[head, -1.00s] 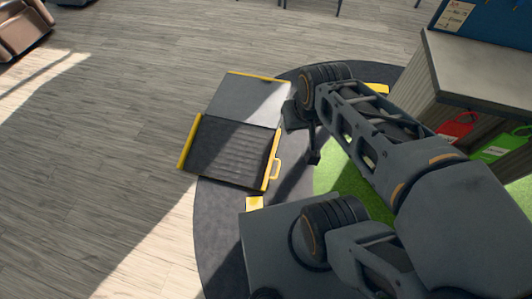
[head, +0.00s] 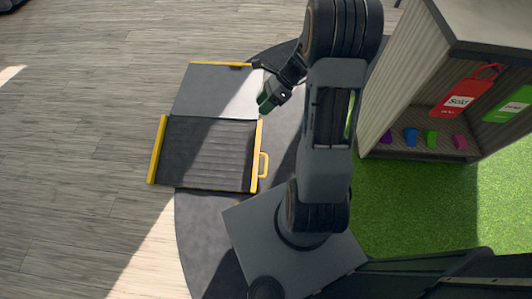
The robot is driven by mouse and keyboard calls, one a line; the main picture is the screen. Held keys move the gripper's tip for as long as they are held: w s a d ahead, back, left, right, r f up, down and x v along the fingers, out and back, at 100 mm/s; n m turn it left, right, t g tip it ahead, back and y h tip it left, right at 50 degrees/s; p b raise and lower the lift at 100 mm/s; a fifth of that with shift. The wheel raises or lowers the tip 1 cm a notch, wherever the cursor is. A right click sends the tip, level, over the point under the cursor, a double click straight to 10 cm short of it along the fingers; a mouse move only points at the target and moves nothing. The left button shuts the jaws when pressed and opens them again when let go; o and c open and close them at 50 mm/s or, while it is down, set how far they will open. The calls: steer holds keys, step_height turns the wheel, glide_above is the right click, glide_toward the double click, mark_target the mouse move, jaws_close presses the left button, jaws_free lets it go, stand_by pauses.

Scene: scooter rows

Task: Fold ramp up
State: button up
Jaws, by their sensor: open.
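The ramp (head: 210,152) lies flat on the floor at the left of the round dark platform. It has a ribbed dark panel with yellow side rails and a smooth grey panel (head: 205,90) behind it, edged in yellow at the far end. A yellow handle (head: 263,165) sticks out from its right rail. My gripper (head: 268,101) is open and empty, above or beside the right edge of the smooth panel, near the back end of the right rail. I cannot tell its height or whether it touches the panel.
A shelf unit (head: 405,75) stands at the right on green turf (head: 410,210), with a red tag (head: 465,92), a green tag (head: 510,108) and several small coloured blocks inside. Wooden floor left of the ramp is clear.

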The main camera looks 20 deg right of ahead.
steer(key=d+f+m+t+y+b, duration=0.1)
steer(key=d+f+m+t+b, duration=0.4)
steer(key=f+m, duration=0.75)
steer(key=d+f+m+t+b, duration=0.45)
steer(key=f+m+b, duration=0.2)
steer(key=f, duration=1.15)
steer(key=d+f+m+t+y+b, duration=0.1)
steer(key=d+f+m+t+b, duration=0.35)
steer(key=f+m, duration=0.9)
steer(key=w+a+f+n+b, duration=0.2)
steer(key=w+a, duration=0.6)
steer(key=w, duration=0.1)
steer(key=shift+w+a+n+b, duration=0.3)
steer(key=shift+w+n+b, duration=0.05)
steer(key=shift+w+b, duration=0.05)
steer(key=shift+f, duration=0.1)
jaws_close()
steer(key=c, duration=0.8)
jaws_free()
